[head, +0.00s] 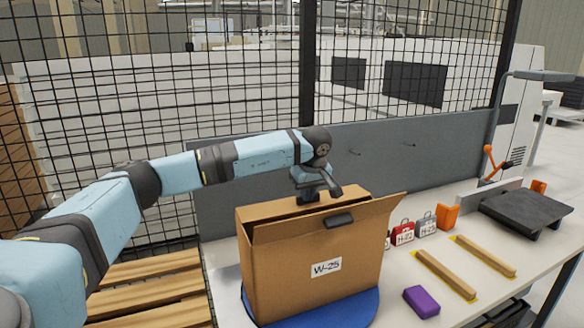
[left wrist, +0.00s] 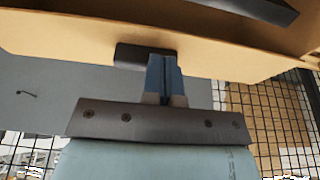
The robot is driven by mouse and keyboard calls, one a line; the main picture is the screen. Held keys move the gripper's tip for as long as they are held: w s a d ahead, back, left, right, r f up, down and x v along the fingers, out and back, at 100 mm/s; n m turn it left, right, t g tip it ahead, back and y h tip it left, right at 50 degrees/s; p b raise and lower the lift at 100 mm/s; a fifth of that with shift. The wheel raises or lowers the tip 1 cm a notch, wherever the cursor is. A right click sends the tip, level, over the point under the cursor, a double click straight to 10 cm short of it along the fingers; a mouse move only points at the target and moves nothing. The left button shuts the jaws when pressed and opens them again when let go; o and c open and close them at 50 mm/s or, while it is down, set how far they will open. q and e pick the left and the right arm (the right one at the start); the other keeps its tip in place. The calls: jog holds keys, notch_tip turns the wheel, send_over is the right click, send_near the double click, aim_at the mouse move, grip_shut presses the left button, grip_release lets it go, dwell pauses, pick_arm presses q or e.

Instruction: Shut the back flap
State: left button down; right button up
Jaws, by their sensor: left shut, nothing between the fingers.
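A brown cardboard box (head: 290,270) labelled W-25 stands upright on a blue round disc (head: 365,310). Its front flap (head: 375,212) stands up and leans outward, with a dark oblong patch on it. Behind it, the back flap (head: 265,217) seems to lie low over the top; its exact angle is unclear. My left gripper (head: 308,198) is shut and empty at the back flap, pointing down. In the left wrist view the shut fingers (left wrist: 165,70) reach a cardboard panel (left wrist: 70,38) beside a dark patch; contact cannot be told. My right gripper is not in view.
On the white table (head: 395,275) lie a purple block (head: 421,301) and two wooden strips (head: 445,274). Small labelled cases (head: 403,232) stand right of the box. A grey panel (head: 390,155) and mesh fence stand behind. A wooden pallet (head: 150,290) is at left.

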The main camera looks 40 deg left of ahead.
aim_at(307, 207)
pick_arm(q)
jog(key=shift+a, duration=0.15)
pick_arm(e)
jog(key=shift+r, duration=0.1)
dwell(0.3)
pick_arm(q)
jog(key=shift+w+a+f, duration=0.2)
jog(key=shift+a, duration=0.2)
jog(key=shift+r, duration=0.3)
jog(key=p+v, duration=0.2)
jog(key=v, duration=0.1)
jog(key=p+v, duration=0.1)
jog(key=p, duration=0.1)
jog(key=shift+w+a+r, duration=0.35)
jog(key=shift+r, duration=0.1)
jog(key=shift+s+d+b, duration=0.35)
jog(key=shift+d+b, duration=0.1)
jog(key=shift+b, duration=0.35)
jog(key=s+d+r+b, duration=0.1)
jog(key=s+d+r, duration=0.1)
jog(key=d+r, duration=0.3)
jog(key=shift+s+d+r, duration=0.15)
jog(key=shift+s+r, duration=0.25)
jog(key=shift+r, duration=0.1)
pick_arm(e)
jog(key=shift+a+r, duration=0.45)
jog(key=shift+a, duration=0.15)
